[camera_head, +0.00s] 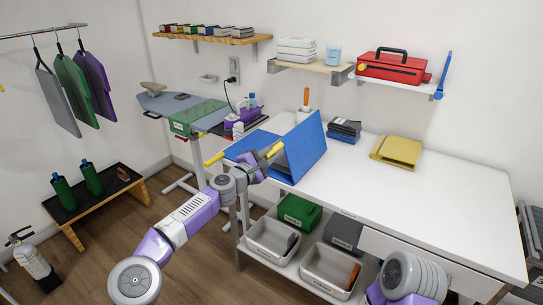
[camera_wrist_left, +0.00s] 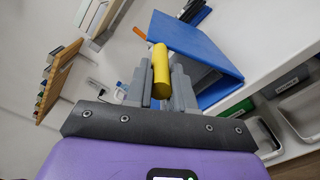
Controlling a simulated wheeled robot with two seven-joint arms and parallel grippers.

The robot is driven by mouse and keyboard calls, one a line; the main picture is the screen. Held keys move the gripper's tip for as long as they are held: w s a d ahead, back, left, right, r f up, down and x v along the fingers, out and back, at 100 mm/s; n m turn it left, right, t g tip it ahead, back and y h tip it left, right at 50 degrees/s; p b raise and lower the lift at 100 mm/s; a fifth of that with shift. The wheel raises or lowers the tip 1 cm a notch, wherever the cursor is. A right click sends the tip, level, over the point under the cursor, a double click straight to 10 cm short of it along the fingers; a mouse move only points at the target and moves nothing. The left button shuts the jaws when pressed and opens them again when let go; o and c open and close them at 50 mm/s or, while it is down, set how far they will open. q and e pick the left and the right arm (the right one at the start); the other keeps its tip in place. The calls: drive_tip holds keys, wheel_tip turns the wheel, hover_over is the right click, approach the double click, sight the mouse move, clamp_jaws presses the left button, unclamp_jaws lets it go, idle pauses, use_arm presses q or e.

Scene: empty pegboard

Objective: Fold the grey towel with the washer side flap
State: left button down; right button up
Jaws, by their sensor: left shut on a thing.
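The blue folding board (camera_head: 256,139) lies at the left end of the white table. One blue flap (camera_head: 308,146) stands tilted up, and it also shows in the left wrist view (camera_wrist_left: 190,42). My left gripper (camera_head: 266,160) is shut on a yellow handle (camera_head: 274,150), which shows between its grey fingers in the left wrist view (camera_wrist_left: 160,70). A second yellow handle (camera_head: 214,159) is at the board's left side. Grey towel cloth (camera_wrist_left: 203,78) shows beside the raised flap, mostly hidden by the gripper and the flap. My right gripper is out of view.
A dark folded stack (camera_head: 344,130) and a yellow folded cloth (camera_head: 398,151) lie on the white table (camera_head: 440,200), whose right part is clear. An ironing board (camera_head: 180,105) stands to the left. Grey bins (camera_head: 330,270) are below the table.

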use_arm(q)
drive_tip(key=shift+w+a+r, duration=0.1)
drive_tip(key=shift+w+a, duration=0.05)
drive_tip(key=shift+a, duration=0.05)
drive_tip(key=c, duration=1)
unclamp_jaws()
drive_tip(key=shift+o, duration=0.2)
drive_tip(key=shift+s+a+f, duration=0.2)
drive_tip(key=shift+s, duration=0.15)
drive_tip(key=b+v, duration=0.1)
drive_tip(key=v, duration=0.5)
drive_tip(key=shift+s+a+b, duration=0.25)
drive_tip(key=shift+s+b, duration=0.05)
drive_tip(key=shift+b, duration=0.1)
drive_tip(key=shift+r, duration=0.1)
